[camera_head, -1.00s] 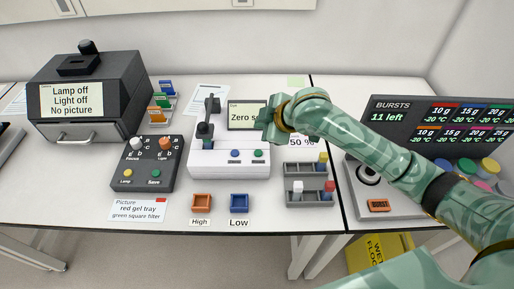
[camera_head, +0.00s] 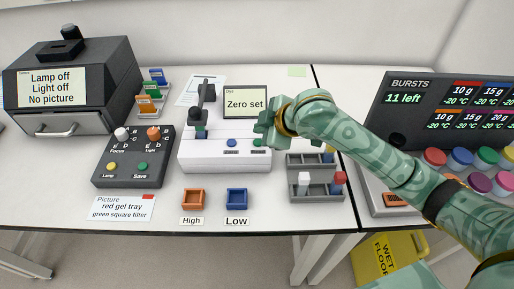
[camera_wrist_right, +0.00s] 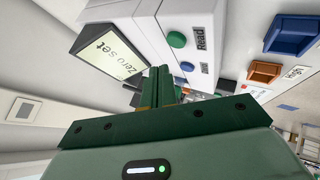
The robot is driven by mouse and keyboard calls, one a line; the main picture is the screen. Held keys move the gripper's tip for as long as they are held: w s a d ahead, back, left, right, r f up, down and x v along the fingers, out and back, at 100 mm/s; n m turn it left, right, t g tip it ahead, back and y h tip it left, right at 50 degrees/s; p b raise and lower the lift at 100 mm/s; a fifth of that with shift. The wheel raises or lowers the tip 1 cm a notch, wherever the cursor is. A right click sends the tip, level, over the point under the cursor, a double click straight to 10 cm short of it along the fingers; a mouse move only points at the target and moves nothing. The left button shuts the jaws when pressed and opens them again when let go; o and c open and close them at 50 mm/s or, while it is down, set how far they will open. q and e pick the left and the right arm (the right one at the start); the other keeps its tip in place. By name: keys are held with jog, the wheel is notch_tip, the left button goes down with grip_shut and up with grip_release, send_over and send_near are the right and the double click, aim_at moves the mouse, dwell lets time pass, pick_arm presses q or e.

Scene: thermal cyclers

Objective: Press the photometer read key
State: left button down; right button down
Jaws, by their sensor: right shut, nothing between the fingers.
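The photometer (camera_head: 222,158) is a white box with a dark upright part at its left and a screen (camera_head: 245,103) reading "Zero set". On its front are a blue key (camera_head: 231,143) and a green key (camera_head: 257,143). In the wrist view the green key (camera_wrist_right: 177,39) is beside the label "Read", and the blue key (camera_wrist_right: 187,66) is nearby. My right gripper (camera_head: 264,128) is shut and empty, just above and right of the green key. Its closed fingers (camera_wrist_right: 160,78) show in the wrist view; I see no contact with the key. My left gripper is out of view.
A grey rack (camera_head: 316,190) with coloured-cap pieces stands right of the photometer. Orange (camera_head: 193,207) and blue (camera_head: 237,208) trays sit in front. A dark control box (camera_head: 133,172) is left, and the bursts panel (camera_head: 430,112) is right.

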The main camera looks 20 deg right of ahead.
jog(key=shift+f, duration=0.85)
jog(key=shift+f, duration=0.1)
dwell(1.3)
jog(key=shift+f, duration=0.35)
jog(key=shift+f+p, duration=0.3)
jog(key=shift+f, duration=0.1)
dwell(0.7)
jog(key=shift+r, duration=0.1)
jog(key=shift+r+p, duration=0.8)
jog(key=shift+p, duration=0.5)
